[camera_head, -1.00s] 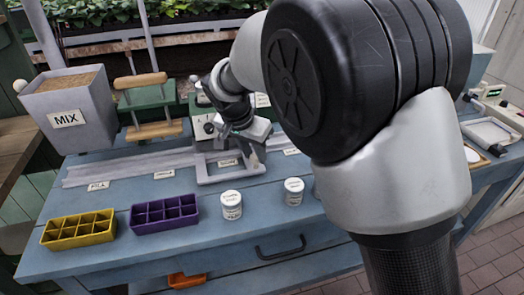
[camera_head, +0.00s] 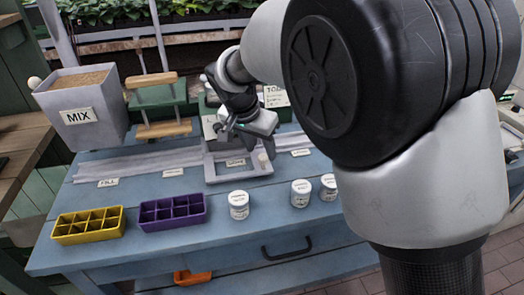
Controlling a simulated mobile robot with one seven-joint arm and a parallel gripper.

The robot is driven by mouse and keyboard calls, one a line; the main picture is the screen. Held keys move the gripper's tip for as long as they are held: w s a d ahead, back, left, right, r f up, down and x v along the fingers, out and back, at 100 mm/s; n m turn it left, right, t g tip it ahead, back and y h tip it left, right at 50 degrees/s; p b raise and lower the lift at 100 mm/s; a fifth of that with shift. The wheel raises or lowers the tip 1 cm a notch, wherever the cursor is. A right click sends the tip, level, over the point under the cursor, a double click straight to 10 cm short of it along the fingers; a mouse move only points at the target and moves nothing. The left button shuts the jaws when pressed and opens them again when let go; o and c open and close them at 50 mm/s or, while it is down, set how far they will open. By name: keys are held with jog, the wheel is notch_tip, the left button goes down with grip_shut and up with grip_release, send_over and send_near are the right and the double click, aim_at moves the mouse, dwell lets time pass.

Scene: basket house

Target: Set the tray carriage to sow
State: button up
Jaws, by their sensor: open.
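The tray carriage is a grey open frame (camera_head: 240,179) on a pale rail (camera_head: 140,165) that runs left to right along the blue bench. It sits right of the second small label (camera_head: 173,173) and left of another label (camera_head: 301,153). Only the leftmost label (camera_head: 108,182) reads clearly, as FILL; I cannot read which one says sow. A small upright peg (camera_head: 263,160) stands at the carriage's right side. My gripper (camera_head: 247,142) is open and tilted down just above the carriage, close to the peg. I cannot tell whether a finger touches the peg.
A grey MIX hopper (camera_head: 82,110) and a green stand with wooden rollers (camera_head: 158,105) stand behind the rail. A yellow tray (camera_head: 88,225), a purple tray (camera_head: 172,212) and white jars (camera_head: 239,205) stand in front. My arm hides the bench's right part.

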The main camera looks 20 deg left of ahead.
jog(key=p+v, duration=0.2)
jog(key=v, duration=1.2)
jog(key=shift+r+p, duration=0.2)
jog(key=shift+p, duration=0.15)
